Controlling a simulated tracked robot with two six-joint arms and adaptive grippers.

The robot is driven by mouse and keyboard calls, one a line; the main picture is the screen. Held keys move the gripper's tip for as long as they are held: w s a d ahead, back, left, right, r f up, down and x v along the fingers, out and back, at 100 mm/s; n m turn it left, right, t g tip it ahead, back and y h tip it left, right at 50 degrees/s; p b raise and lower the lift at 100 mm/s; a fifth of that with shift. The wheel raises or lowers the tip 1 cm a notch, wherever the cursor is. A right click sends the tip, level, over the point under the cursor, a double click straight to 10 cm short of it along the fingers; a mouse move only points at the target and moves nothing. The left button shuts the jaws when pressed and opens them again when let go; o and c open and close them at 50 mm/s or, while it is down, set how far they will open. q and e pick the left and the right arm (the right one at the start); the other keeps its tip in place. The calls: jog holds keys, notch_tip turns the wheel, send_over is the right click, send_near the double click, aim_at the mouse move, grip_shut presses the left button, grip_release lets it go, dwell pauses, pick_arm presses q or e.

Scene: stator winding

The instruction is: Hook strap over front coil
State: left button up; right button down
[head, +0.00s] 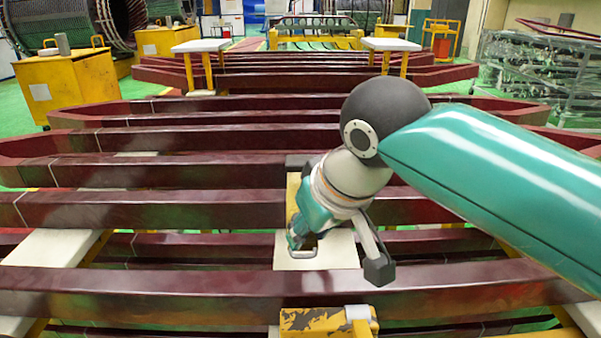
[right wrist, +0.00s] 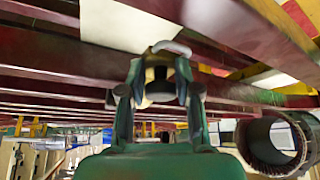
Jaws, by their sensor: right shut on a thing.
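The front coil (head: 130,292) is a long dark red bar running across the lower part of the head view. My right gripper (head: 294,241) points down-left behind it, over a pale board. It is shut on the strap, which shows as a pale metal hook end (head: 303,253) at the fingertips. In the right wrist view the fingers (right wrist: 160,78) close around a yellow and dark piece, with the grey curved hook (right wrist: 172,47) above it, by the underside of a red bar. The fingers hide most of the strap. I cannot tell whether the hook touches a coil. My left gripper is not in view.
More red coil bars (head: 150,208) lie in rows behind. A worn yellow block (head: 325,320) stands at the front edge. Pale boards (head: 52,247) lie beneath the bars. Yellow cabinets (head: 68,88) stand at the far left, a rack (head: 540,62) at the right.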

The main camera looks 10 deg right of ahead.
aim_at(306, 276)
jog(key=shift+s+a+f, duration=0.35)
jog(key=shift+s+a, duration=0.05)
jog(key=shift+a, duration=0.1)
jog(key=shift+s+a+b, duration=0.15)
jog(key=shift+s+b, duration=0.1)
jog(key=shift+s, duration=0.55)
jog(key=shift+s+a+b, duration=0.15)
jog(key=shift+s+b, duration=0.1)
jog(key=shift+s, duration=0.55)
jog(key=shift+s+a+b, duration=0.2)
jog(key=shift+s+a, duration=0.05)
jog(key=shift+s, duration=0.9)
jog(key=shift+s+a+b, duration=0.2)
jog(key=shift+s, duration=0.95)
jog(key=c, duration=1.1)
grip_release()
jog(key=shift+o, duration=1.3)
jog(key=shift+a, duration=0.2)
jog(key=o, duration=0.5)
jog(key=shift+w+d, duration=0.1)
jog(key=shift+w, duration=0.15)
jog(key=o, duration=0.3)
jog(key=shift+s+r, duration=0.1)
jog(key=shift+o, duration=0.2)
